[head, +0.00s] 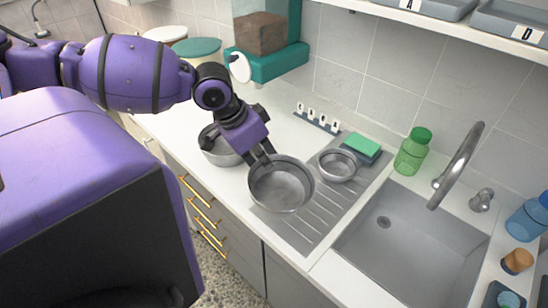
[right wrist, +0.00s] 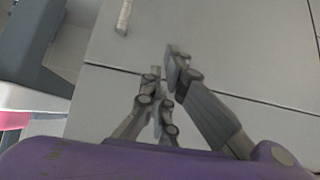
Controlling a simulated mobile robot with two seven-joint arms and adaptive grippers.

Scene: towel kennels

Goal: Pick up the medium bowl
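A round metal bowl (head: 283,190) is at the left end of the ribbed drainboard, tilted slightly toward the head camera. My left gripper (head: 262,160) is at its far-left rim, with the fingers closed on the rim. The bowl appears raised above the drainboard; its underside is hidden. A second metal bowl (head: 217,150) stands on the counter, partly behind my left gripper. A smaller metal bowl (head: 338,166) sits on the drainboard to the right. My right gripper (right wrist: 165,68) shows in the right wrist view in front of grey cabinet fronts, holding nothing visible; its opening is unclear.
The sink (head: 410,245) with its tap (head: 458,170) lies right of the drainboard (head: 305,232). A green sponge (head: 361,148) and green bottle (head: 413,152) stand behind. A teal dispenser (head: 268,60) is at the back wall. A shelf (head: 480,38) overhangs the upper right.

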